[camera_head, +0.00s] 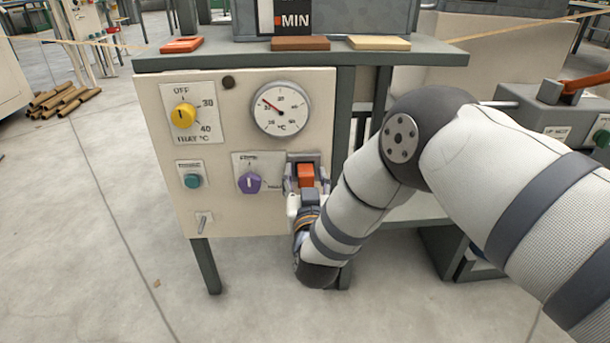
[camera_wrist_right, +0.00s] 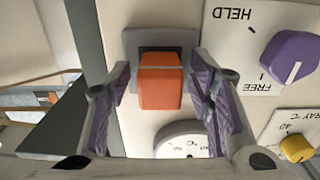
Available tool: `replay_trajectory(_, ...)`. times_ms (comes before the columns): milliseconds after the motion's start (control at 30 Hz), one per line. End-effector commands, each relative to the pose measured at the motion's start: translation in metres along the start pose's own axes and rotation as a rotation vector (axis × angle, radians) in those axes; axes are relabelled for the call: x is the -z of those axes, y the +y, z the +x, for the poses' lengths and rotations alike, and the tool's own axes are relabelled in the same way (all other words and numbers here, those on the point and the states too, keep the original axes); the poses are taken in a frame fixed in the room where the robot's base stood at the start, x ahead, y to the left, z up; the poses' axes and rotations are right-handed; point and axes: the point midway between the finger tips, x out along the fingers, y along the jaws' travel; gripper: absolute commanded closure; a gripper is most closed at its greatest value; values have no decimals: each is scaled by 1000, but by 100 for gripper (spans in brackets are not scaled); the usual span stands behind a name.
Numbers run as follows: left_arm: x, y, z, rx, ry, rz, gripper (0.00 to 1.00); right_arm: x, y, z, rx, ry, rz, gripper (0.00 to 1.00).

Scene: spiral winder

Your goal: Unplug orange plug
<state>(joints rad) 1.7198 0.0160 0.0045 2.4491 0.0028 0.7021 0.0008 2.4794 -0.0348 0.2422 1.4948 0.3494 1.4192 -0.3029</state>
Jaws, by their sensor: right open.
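The orange plug (camera_head: 306,175) sits in a grey socket on the cream control panel, right of the purple knob. In the right wrist view the orange plug (camera_wrist_right: 160,88) stands out from the grey socket plate (camera_wrist_right: 186,40). My right gripper (camera_head: 306,182) is at the panel, with one finger on each side of the plug. In the wrist view the purple finger pads of my right gripper (camera_wrist_right: 164,98) are apart, with gaps between them and the plug. My left gripper is in neither view.
The panel (camera_head: 225,215) also carries a purple knob (camera_head: 249,183), a yellow knob (camera_head: 183,115), a dial (camera_head: 281,108), a teal button (camera_head: 192,181) and a small toggle (camera_head: 204,222). Coloured blocks lie on the grey bench top (camera_head: 240,59). My right arm covers the area right of the panel.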

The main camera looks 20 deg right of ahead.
Motion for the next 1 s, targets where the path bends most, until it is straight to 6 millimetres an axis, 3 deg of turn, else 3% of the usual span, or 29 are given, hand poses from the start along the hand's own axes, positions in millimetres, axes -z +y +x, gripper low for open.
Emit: replay_trajectory(1000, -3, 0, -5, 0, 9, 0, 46, 0, 0, 0, 0, -1, 0, 52)
